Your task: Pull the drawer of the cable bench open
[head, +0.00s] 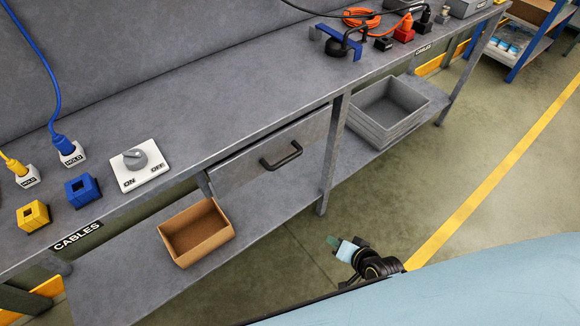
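The cable bench (190,92) is a long grey workbench running from lower left to upper right. Its grey drawer (243,164) sits under the worktop and looks shut, its front about in line with the bench edge. A dark bar handle (281,156) is on the drawer front. My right gripper (335,243) is low in front of the bench, over the floor, below and right of the handle and well apart from it. It is small and seen at an angle, so its opening cannot be made out. My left gripper is not in view.
A cardboard box (196,233) and a grey bin (388,110) stand on the lower shelf. A bench leg (333,150) is right of the drawer. A switch plate (139,165), plugs and cables are on top. The floor (420,190) in front is clear.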

